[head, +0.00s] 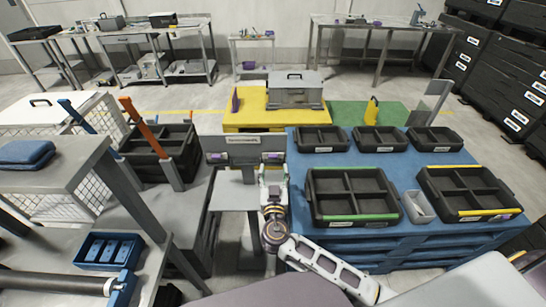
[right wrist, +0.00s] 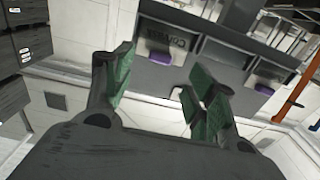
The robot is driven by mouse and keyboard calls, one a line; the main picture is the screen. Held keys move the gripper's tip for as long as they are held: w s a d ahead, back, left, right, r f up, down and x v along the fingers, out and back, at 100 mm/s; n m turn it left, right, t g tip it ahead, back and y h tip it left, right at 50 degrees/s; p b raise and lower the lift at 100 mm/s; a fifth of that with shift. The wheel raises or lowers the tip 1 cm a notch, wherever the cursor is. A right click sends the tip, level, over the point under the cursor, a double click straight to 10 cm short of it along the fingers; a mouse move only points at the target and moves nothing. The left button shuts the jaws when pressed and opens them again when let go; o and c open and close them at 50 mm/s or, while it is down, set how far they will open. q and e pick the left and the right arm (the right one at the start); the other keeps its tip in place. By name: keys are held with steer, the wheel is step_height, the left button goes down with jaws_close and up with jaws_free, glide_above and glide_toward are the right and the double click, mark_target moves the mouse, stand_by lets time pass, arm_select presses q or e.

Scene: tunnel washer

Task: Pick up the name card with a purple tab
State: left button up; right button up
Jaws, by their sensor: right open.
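A grey rack (head: 231,143) with a white label stands upright in the middle of the head view. It has small purple tabs at its left (head: 215,156) and right (head: 273,157). In the right wrist view the rack shows turned over, with one light card with a purple tab (right wrist: 160,57) and another purple-tabbed card (right wrist: 264,88) in separate bays. My right gripper (head: 273,173) is in front of the rack's right end. In its wrist view the gripper (right wrist: 161,72) is open and empty, its green-padded fingers framing the nearer card without visible contact. My left gripper is not in view.
A blue platform (head: 297,172) with several black trays stands to the right. A grey toolbox (head: 296,92) sits on a yellow platform behind the rack. A dark bin (head: 160,168) with orange and blue posts and a grey bench (head: 50,172) stand to the left.

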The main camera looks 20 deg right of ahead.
mark_target(273, 159)
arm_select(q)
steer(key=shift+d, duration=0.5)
arm_select(e)
steer(key=shift+w, duration=0.15)
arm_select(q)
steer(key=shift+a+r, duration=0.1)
arm_select(e)
steer(key=shift+d, duration=0.1)
steer(key=shift+p+x, duration=0.4)
steer(key=shift+x, duration=0.35)
steer(key=shift+p+x, duration=0.45)
steer(key=shift+x, duration=0.7)
steer(key=shift+w, duration=0.5)
steer(key=shift+w+d+f, duration=0.1)
steer(key=shift+w, duration=0.05)
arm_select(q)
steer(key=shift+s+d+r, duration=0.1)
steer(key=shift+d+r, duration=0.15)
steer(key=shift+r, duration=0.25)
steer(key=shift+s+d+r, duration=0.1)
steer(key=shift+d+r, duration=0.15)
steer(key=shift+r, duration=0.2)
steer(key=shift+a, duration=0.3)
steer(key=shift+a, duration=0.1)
arm_select(e)
steer(key=c, duration=0.9)
